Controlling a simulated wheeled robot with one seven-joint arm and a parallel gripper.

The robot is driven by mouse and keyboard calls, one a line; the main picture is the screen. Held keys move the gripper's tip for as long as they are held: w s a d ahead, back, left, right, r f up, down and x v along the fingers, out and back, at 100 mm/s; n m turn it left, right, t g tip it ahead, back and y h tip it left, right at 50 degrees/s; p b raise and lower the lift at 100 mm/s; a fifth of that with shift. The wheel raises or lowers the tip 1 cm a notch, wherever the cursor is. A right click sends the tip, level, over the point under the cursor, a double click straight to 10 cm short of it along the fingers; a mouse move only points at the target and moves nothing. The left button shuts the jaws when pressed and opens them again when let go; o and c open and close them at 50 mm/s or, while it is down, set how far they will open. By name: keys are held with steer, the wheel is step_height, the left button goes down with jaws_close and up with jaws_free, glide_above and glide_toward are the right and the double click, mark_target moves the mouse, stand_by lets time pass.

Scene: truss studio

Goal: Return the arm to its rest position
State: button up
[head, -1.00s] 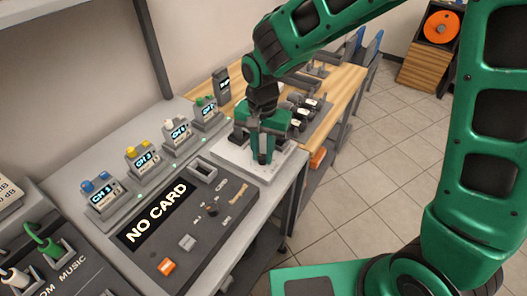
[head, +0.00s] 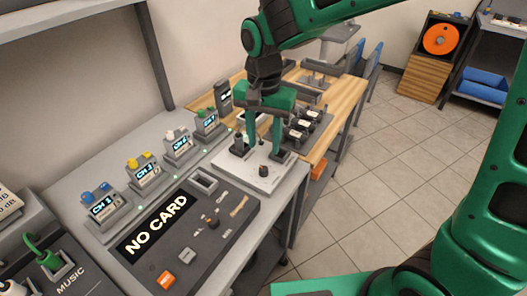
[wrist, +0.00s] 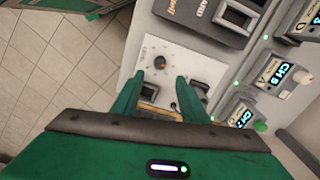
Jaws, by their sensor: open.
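My green arm reaches in from the upper right in the head view. My gripper (head: 264,142) points down over a white panel (head: 236,172) at the right end of the bench. Its two fingers are apart with nothing between them. In the wrist view, my gripper (wrist: 154,84) also shows open above the white panel (wrist: 150,50). A small dark knob (head: 263,171) stands on the panel just in front of the fingers, and it also shows in the wrist view (wrist: 160,62). I cannot tell whether the fingertips touch the panel.
A dark console (head: 200,240) reading "NO CARD" lies left of the panel. Several channel units (head: 143,173) with coloured knobs stand behind it. A wooden table (head: 347,92) with dark devices (head: 302,127) is beyond my gripper. Tiled floor (head: 375,185) at right is clear.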

steer(key=shift+r, duration=0.95)
